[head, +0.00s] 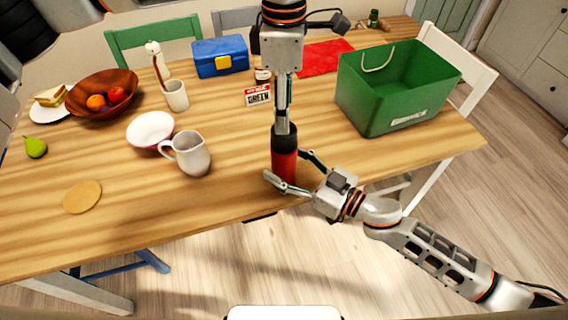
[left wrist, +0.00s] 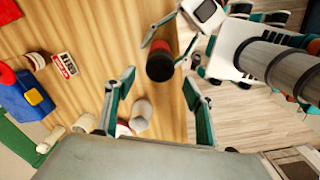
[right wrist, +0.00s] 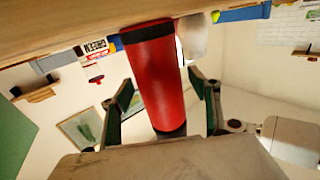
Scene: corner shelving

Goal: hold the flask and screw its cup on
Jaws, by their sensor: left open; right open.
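The red flask (head: 284,166) stands upright near the table's front edge. Its black top (head: 284,134), which looks like the cup, also shows from above in the left wrist view (left wrist: 160,67). I cannot tell how tightly it sits. My right gripper (head: 285,184) is open, with its fingers on either side of the flask's lower body. In the right wrist view the red body (right wrist: 154,75) lies between the open fingers (right wrist: 165,98). My left gripper (head: 283,122) is open and points down at the black top. Its fingers also show spread in the left wrist view (left wrist: 160,88).
A green bin (head: 388,105) stands to the right. A white mug (head: 192,154), bowl (head: 150,130) and round coaster (head: 82,197) are to the left. A card (head: 258,94), blue lunch box (head: 219,57) and red cloth (head: 322,56) lie behind. The front left table is mostly clear.

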